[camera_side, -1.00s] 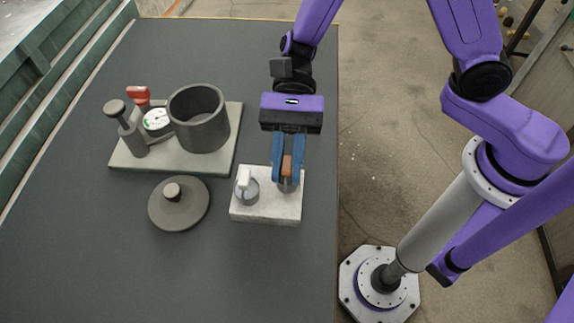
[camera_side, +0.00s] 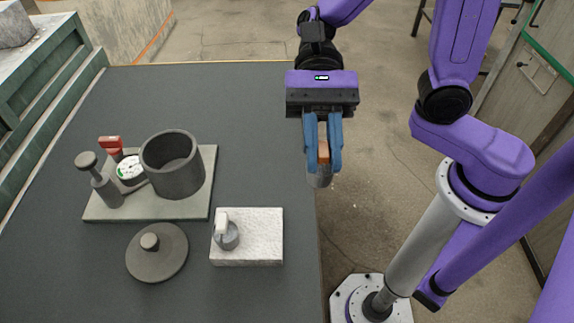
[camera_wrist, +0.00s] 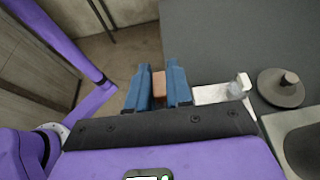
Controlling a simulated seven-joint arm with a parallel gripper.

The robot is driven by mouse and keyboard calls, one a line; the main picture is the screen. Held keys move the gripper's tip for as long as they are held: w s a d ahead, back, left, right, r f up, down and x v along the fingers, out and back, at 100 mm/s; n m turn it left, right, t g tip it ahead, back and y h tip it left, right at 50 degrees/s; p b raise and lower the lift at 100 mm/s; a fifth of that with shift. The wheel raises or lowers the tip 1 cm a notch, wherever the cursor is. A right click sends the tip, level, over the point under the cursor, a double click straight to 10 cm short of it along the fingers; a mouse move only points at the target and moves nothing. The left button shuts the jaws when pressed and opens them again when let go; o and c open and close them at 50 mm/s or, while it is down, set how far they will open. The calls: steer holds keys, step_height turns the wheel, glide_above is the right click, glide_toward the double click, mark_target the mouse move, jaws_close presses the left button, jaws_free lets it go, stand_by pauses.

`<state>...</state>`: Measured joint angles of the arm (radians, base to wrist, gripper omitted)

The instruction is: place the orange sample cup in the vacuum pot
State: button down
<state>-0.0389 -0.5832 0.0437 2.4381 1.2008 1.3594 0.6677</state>
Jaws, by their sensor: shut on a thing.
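My gripper (camera_side: 323,160) is shut on the orange sample cup, held up clear of the white block. In the wrist view the orange part (camera_wrist: 158,84) sits between the fingertips (camera_wrist: 159,88). The vacuum pot (camera_side: 172,182) is a dark grey, open cylinder on a pale base plate (camera_side: 140,210), left of my gripper. Its inside looks empty from here. The round grey lid (camera_side: 160,263) with a knob lies apart on the table, also in the wrist view (camera_wrist: 281,96).
The white block (camera_side: 258,250) stands near the table's right edge, with a white-handled grey cup (camera_side: 227,238) on its left part. A gauge (camera_side: 130,171), a red-handled part (camera_side: 111,144) and a knobbed post (camera_side: 108,190) stand left of the pot. The far table is clear.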

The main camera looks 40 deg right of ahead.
steer(key=s+d+r, duration=0.2)
steer(key=s+d, duration=0.1)
steer(key=d, duration=0.1)
steer(key=shift+s+d+r, duration=0.15)
steer(key=shift+d+r, duration=0.15)
steer(key=shift+d, duration=0.1)
